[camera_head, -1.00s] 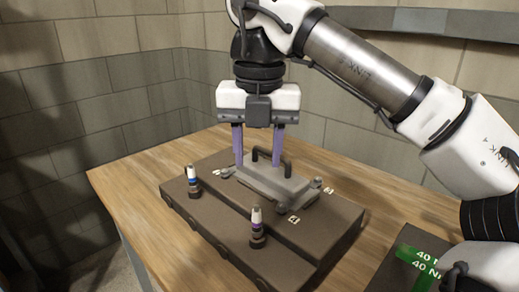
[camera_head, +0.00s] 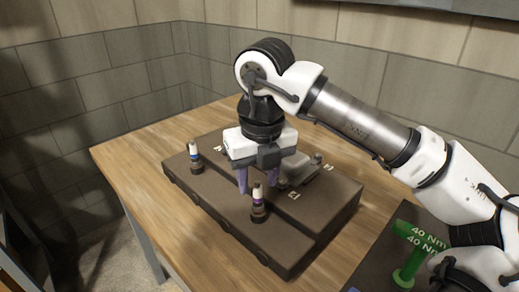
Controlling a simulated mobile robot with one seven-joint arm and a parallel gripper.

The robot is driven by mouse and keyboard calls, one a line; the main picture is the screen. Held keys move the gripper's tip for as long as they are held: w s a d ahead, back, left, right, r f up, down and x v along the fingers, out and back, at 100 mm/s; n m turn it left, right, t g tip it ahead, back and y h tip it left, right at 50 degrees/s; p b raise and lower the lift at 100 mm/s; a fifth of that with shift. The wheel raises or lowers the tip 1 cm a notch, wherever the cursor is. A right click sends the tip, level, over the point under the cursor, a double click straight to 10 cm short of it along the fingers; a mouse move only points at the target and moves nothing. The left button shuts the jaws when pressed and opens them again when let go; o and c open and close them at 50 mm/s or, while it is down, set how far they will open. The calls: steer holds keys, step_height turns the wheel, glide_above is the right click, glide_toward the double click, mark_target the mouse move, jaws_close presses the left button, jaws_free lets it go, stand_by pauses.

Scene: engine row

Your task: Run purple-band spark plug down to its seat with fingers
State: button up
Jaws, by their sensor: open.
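The purple-band spark plug (camera_head: 258,201) stands upright at the front of the dark engine block (camera_head: 305,237), with a white top and a dark lower part. My gripper (camera_head: 257,188) points down with its two purple fingers apart, beside and behind the plug's top in this view. I cannot tell whether the plug is between the fingers; nothing shows as gripped. The blue-band plug (camera_head: 195,158) stands upright at the block's left end.
A grey cover (camera_head: 305,172) sits on the block, partly hidden behind my gripper. The wooden table (camera_head: 130,160) is bare on the left. A green 40 Nm tool (camera_head: 410,262) stands on a dark surface at the right front.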

mark_target(258, 200)
steer(key=shift+w+a+f, duration=0.1)
steer(key=shift+w+f, duration=0.1)
steer(key=shift+f, duration=1.65)
steer(key=shift+c, duration=0.4)
